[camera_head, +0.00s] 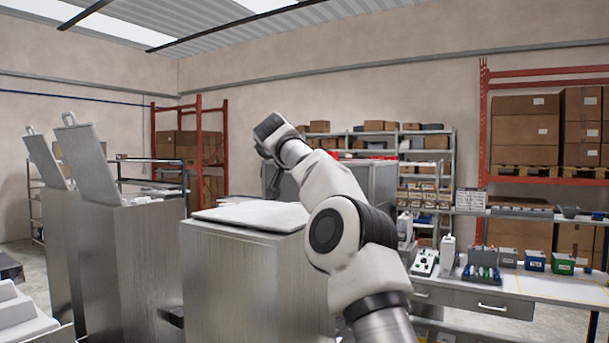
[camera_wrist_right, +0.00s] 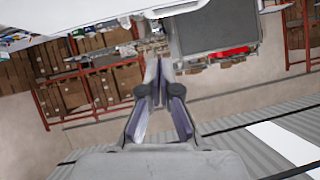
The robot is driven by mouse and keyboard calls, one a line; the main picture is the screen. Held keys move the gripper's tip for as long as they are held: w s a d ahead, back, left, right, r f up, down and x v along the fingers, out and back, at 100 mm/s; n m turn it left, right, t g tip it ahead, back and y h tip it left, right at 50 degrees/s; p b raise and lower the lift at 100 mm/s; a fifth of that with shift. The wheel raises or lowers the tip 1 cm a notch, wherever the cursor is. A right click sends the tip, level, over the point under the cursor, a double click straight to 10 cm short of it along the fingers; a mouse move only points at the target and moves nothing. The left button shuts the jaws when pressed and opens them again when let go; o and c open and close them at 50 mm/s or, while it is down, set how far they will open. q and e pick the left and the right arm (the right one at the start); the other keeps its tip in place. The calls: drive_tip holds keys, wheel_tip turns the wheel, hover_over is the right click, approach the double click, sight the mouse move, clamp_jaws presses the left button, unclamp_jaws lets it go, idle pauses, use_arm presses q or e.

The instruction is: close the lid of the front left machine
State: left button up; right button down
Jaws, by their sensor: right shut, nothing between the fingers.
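A steel machine (camera_head: 250,285) stands nearest, left of my right arm. Its pale lid (camera_head: 255,215) lies flat or almost flat on top. Two more steel machines stand further left, the nearer one (camera_head: 140,250) and the further one (camera_head: 60,235). Their lids, the nearer lid (camera_head: 88,160) and the further lid (camera_head: 43,158), are raised and tilted, with handles at the top. In the right wrist view the right gripper (camera_wrist_right: 158,92) is shut and empty. My left gripper is not in view.
A grey cabinet-like box (camera_head: 375,185) stands behind my right arm. A workbench (camera_head: 530,287) with small bins and devices is at the right. Shelves and racks with boxes (camera_head: 525,130) line the walls. The air above the nearest machine's lid is clear left of my arm.

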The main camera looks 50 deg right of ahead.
drive_tip(key=shift+s+d+f+p, duration=0.1)
drive_tip(key=shift+d+f+p, duration=0.1)
drive_tip(key=shift+f, duration=0.3)
drive_tip(key=shift+s+d+f+p, duration=0.1)
drive_tip(key=shift+f+p, duration=0.05)
drive_tip(key=shift+f, duration=0.3)
drive_tip(key=f, duration=0.1)
drive_tip(key=f+y, duration=0.1)
drive_tip(key=f, duration=0.1)
drive_tip(key=shift+d+f, duration=0.15)
drive_tip(key=shift+d, duration=0.1)
drive_tip(key=shift+f+y, duration=0.1)
drive_tip(key=shift+y, duration=0.2)
